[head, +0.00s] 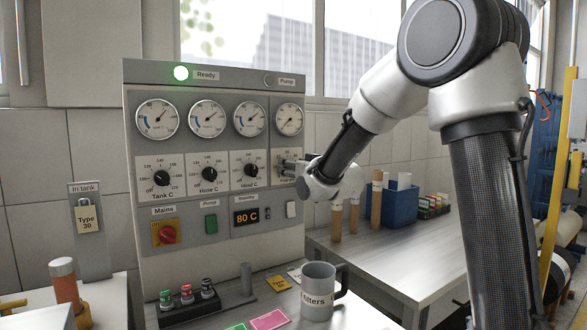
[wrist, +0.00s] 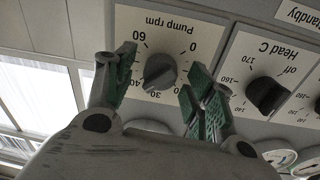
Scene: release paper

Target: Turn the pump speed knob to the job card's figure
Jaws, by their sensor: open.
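The pump speed knob (wrist: 160,72), dark grey, sits on a white dial plate (wrist: 185,45) marked "Pump rpm", which shows upside down in the wrist view. Marks 60, 40, 30 and 0 are readable around it; its exact setting is hard to tell. My gripper (wrist: 154,84) is open, with one green-padded finger on each side of the knob and gaps visible between.
The grey control panel (head: 225,250) carries the Head C knob (wrist: 267,94) beside the pump dial, plus a standby switch (head: 291,209).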

